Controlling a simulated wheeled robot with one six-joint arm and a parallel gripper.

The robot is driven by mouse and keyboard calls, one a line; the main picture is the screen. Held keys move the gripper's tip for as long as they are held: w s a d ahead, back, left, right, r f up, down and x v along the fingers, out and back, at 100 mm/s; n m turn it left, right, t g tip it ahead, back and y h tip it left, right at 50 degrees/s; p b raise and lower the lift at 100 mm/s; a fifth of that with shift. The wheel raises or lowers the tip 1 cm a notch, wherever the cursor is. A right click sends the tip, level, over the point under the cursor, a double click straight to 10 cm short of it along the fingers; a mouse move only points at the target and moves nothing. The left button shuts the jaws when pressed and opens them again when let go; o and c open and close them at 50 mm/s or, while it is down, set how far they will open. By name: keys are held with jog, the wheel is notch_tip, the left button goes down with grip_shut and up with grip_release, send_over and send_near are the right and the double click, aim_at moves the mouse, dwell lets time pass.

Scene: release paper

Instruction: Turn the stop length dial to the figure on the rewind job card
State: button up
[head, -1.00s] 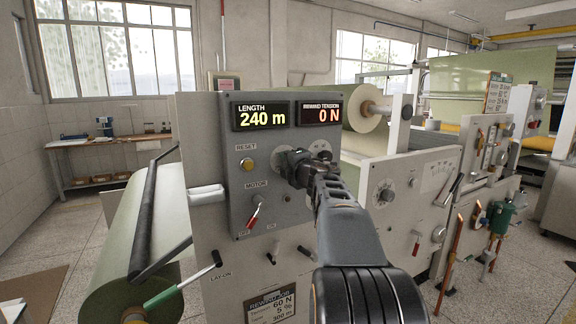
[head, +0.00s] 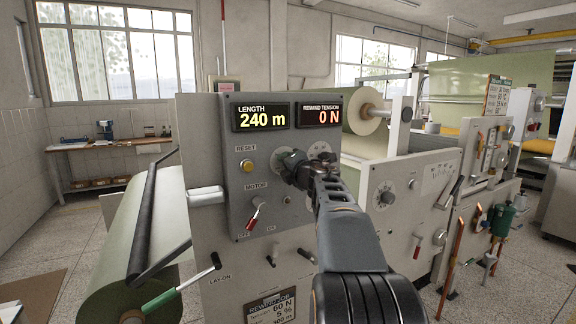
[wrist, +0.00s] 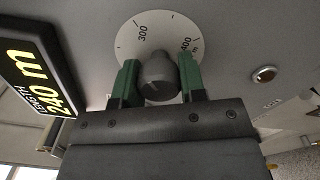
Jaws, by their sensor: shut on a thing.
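The stop length dial is a dark round knob (wrist: 158,76) on a white scale plate (wrist: 142,31) in the wrist view. The figures 300 and 400 m show at the plate's far edge. My gripper (wrist: 157,84) has its green fingers on both sides of the knob and is shut on it. In the head view my gripper (head: 291,166) covers most of the dial. The knob's pointer setting cannot be read clearly.
The length display (head: 262,117) reads 240 m, and the rewind tension display (head: 320,114) reads 0 N. The reset button (head: 247,166) and red motor switch (head: 254,215) are left of my gripper. Another dial (head: 387,198) is to the right. A green roll (head: 135,250) stands front left.

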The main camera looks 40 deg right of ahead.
jog(key=o, duration=0.9)
jog(key=shift+s, duration=0.1)
jog(key=s, duration=0.4)
jog(key=s+a+b, duration=0.1)
jog(key=s, duration=0.4)
jog(key=s+a, duration=0.1)
jog(key=s, duration=0.3)
jog(key=shift+s+b, duration=0.25)
jog(key=shift+b, duration=0.05)
